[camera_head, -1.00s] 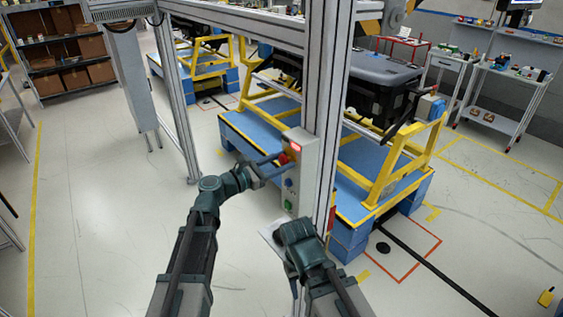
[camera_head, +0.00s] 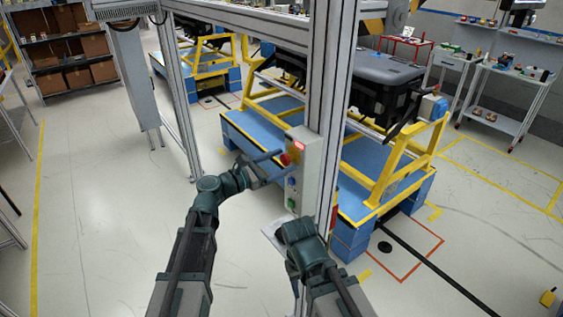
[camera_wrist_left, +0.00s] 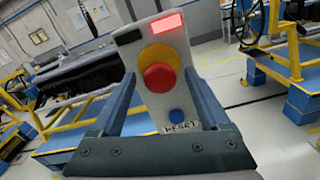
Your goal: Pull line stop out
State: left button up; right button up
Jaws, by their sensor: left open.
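The line stop is a red mushroom button (camera_wrist_left: 160,77) on a yellow disc (camera_wrist_left: 159,56), on the face of a grey control box (camera_head: 305,172). In the head view the red button (camera_head: 285,159) shows at the left side of the box. My left gripper (camera_wrist_left: 163,85) is open, its two blue fingers on either side of the button, apart from it in the wrist view. In the head view my left gripper (camera_head: 273,164) is close in front of the box. My right arm (camera_head: 302,240) is below the box; its gripper's fingers are hidden.
The box is mounted on an aluminium post (camera_head: 330,110). A lit red label (camera_wrist_left: 167,24) is at the box's top and a blue reset button (camera_wrist_left: 177,115) below the red one. A blue and yellow rack (camera_head: 365,190) stands behind. Floor at the left is clear.

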pick_arm(q)
jog(key=v, duration=1.3)
jog(key=shift+a, duration=0.2)
jog(key=shift+s, duration=0.15)
jog(key=s+d+f+m+g+y, duration=0.2)
jog(key=s+d+f+m+g, duration=0.25)
jog(key=f+m, duration=0.2)
jog(key=s+d+f+m+g+y, duration=0.2)
jog(key=s+d+f+m+g, duration=0.1)
jog(key=s+d+f+m, duration=0.25)
jog(key=s+a+f+m+g+y+b, duration=0.1)
jog(key=s+a+f+m+g+y, duration=0.2)
jog(key=s+f+m+y, duration=0.5)
jog(key=shift+s+a+f+m+y, duration=0.25)
jog(key=shift+a+f+m+y, duration=0.5)
jog(key=shift+f+m+y, duration=1.8)
jog(key=shift+r+m+h, duration=0.65)
jog(key=shift+r, duration=0.25)
